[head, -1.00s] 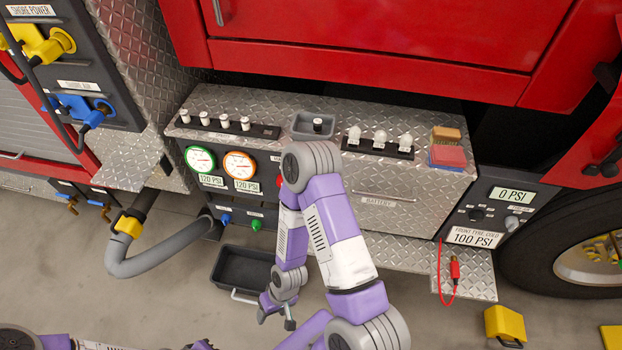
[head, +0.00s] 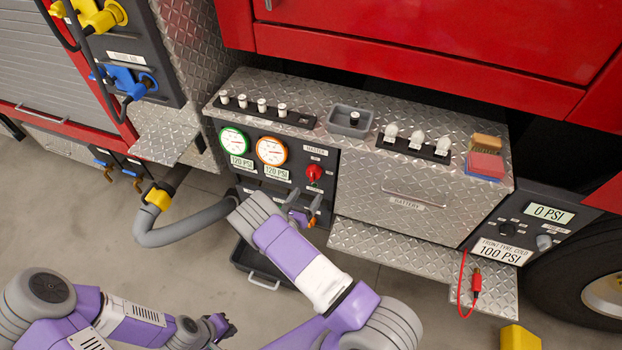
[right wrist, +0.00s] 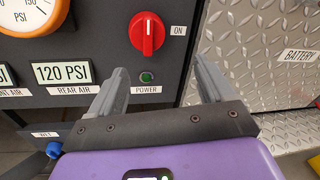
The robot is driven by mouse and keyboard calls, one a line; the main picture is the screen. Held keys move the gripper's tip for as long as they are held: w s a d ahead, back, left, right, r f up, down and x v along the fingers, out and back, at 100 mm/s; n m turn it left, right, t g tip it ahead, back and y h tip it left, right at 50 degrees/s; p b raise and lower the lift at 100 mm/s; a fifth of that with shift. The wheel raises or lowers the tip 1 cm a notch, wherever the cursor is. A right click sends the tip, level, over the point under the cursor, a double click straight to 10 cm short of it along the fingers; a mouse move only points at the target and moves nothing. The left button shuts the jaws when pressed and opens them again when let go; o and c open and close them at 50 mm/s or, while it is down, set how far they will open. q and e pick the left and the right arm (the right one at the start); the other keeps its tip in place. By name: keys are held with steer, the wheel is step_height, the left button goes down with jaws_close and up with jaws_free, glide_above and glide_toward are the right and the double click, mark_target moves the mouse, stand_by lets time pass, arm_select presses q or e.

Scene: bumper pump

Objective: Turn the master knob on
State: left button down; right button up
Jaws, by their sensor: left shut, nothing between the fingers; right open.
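The red master knob (head: 314,173) is on the dark panel below the MASTER label. In the right wrist view the knob (right wrist: 147,36) has its grip bar upright with a white mark at its top, and the ON label (right wrist: 179,30) is to its right. My right gripper (head: 303,208) is open and empty just below the knob. In the right wrist view its fingers (right wrist: 160,72) reach toward the panel, their tips lower than the knob and apart from it. My left gripper (head: 222,325) is shut and empty, low over the floor at the lower left.
Two round gauges (head: 253,146) sit left of the knob. A small green POWER light (right wrist: 146,77) is below it. The battery drawer (head: 405,198) is to the right, with a diamond-plate step (head: 400,258) below. A grey hose (head: 185,228) curves at the left.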

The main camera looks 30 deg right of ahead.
mark_target(311, 179)
steer(key=shift+n+t, duration=0.4)
steer(key=shift+t, duration=0.2)
steer(key=x, duration=0.2)
steer(key=b+x, duration=0.1)
steer(key=x, duration=0.2)
steer(key=w+r+x, duration=0.1)
steer(key=x, duration=0.1)
steer(key=shift+w+a, duration=0.15)
steer(key=shift+w, duration=0.1)
steer(key=shift+f, duration=0.1)
steer(key=c, duration=1)
steer(key=shift+c, duration=0.2)
